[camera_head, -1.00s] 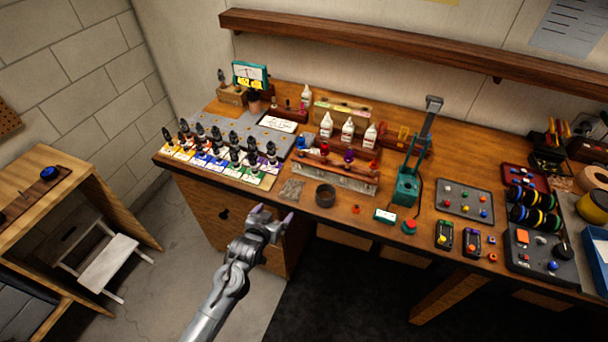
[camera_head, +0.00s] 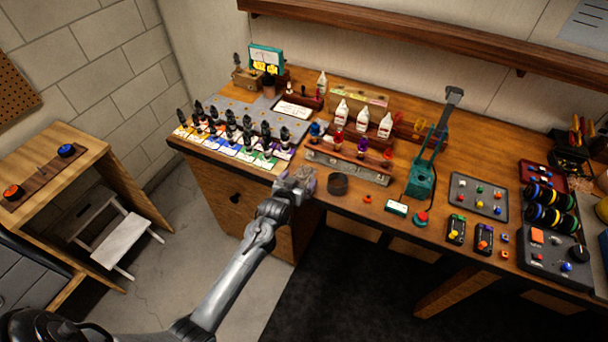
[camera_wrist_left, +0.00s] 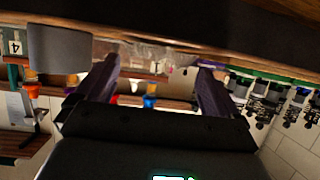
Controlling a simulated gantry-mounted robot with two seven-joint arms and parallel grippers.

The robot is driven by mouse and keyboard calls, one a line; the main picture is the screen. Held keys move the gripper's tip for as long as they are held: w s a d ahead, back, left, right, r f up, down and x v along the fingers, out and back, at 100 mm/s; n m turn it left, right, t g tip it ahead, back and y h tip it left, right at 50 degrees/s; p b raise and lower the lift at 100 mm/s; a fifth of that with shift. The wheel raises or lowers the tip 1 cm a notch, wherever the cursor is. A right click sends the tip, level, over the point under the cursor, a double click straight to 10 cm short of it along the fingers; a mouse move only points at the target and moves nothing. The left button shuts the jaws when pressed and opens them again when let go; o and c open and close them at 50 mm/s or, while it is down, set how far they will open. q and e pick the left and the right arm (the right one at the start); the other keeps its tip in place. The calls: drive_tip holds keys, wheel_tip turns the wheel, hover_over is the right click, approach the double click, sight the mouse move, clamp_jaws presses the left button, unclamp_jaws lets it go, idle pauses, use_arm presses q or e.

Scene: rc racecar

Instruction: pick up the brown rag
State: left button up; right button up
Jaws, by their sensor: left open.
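The brown rag is a small, crumpled, greyish-brown patch near the front edge of the workbench. In the head view my left gripper (camera_head: 294,184) largely covers it. In the left wrist view the rag (camera_wrist_left: 158,53) lies on the bench just beyond and between the two spread fingertips. The left gripper is open and empty, reaching in from the bench's front edge at about bench height. I cannot tell whether the fingers touch the rag. My right gripper is not in view.
A dark round cup (camera_head: 338,184) stands close right of the rag; it shows grey in the wrist view (camera_wrist_left: 58,50). Several dropper bottles (camera_head: 246,135) stand on coloured cards to the left. A metal rack (camera_head: 348,167) is behind. The floor in front is free.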

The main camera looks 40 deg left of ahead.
sight(303, 174)
use_arm(q)
drive_tip(key=shift+x, duration=1.85)
drive_tip(key=c, duration=1)
drive_tip(key=shift+r, duration=0.15)
